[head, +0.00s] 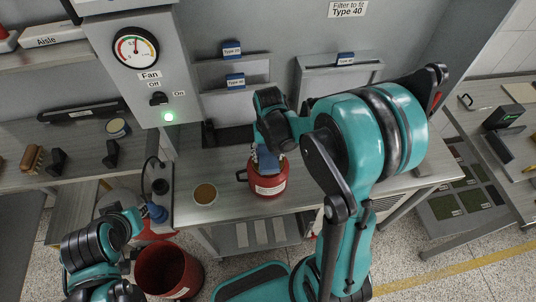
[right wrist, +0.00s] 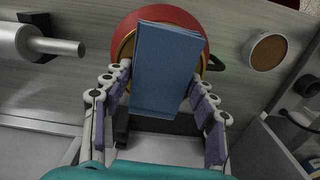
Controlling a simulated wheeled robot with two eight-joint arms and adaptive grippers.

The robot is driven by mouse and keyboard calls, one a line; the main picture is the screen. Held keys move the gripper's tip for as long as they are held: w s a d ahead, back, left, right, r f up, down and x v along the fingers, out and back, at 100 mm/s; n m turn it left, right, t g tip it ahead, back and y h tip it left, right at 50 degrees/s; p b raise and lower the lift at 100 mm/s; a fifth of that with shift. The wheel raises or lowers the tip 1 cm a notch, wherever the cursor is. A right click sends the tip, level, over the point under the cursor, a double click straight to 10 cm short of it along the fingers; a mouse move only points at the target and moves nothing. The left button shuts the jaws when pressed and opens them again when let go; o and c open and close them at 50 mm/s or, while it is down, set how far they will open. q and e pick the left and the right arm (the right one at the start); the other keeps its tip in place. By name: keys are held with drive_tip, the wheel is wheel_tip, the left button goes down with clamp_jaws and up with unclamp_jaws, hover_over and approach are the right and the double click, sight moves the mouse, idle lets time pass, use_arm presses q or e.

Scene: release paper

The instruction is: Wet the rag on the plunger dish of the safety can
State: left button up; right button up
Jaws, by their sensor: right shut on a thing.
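The red safety can (head: 268,188) stands on the bench in the middle of the head view, and it also shows in the right wrist view (right wrist: 196,30). A brass-coloured rim, seemingly that of the plunger dish (right wrist: 124,46), shows around the blue folded rag (right wrist: 167,65). My right gripper (right wrist: 160,78) is shut on the rag, right above the can top. Whether the rag touches the dish is hidden. In the head view, the rag (head: 267,160) hangs below my right wrist. My left gripper (head: 150,213) is at the lower left, its jaws unclear.
A round tin with a brown top (head: 205,194) stands left of the can. A red bin (head: 168,270) is on the floor at the front left. The fan panel (head: 138,60) shows a green light. A grey box with a cable (head: 158,185) is at the bench's left end.

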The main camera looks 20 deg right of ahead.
sight(268, 155)
drive_tip(key=shift+r+p, duration=2.05)
drive_tip(key=shift+r, duration=1.05)
drive_tip(key=shift+f, duration=0.15)
